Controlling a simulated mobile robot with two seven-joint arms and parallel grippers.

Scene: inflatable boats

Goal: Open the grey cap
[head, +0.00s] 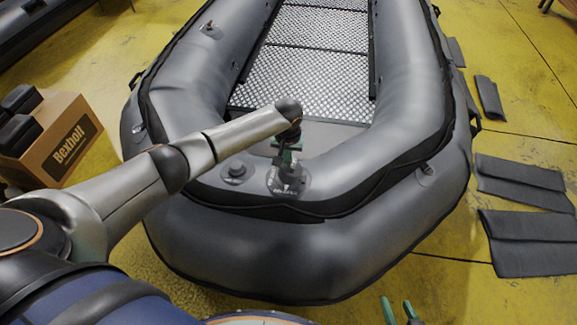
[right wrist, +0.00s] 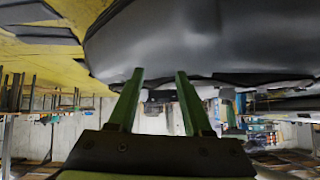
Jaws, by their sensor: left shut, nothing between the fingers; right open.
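The grey inflatable boat (head: 300,245) lies on the floor with its rounded end facing me. A grey cap (head: 289,180) sits on a round valve plate on that end, and a second round valve fitting (head: 237,171) is just left of it. My left gripper (head: 286,163) points down directly over the grey cap, shut and empty. Its fingertips partly hide the cap, and I cannot tell whether they touch it. My right gripper (head: 401,312) is low in front of the boat, open and empty. In the right wrist view its green fingers (right wrist: 160,95) are apart.
A cardboard box (head: 58,145) with black items on top stands at the left. Dark folded pads (head: 530,240) lie on the yellow floor at the right. Another boat (head: 35,35) shows at the upper left. The floor between boat and pads is clear.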

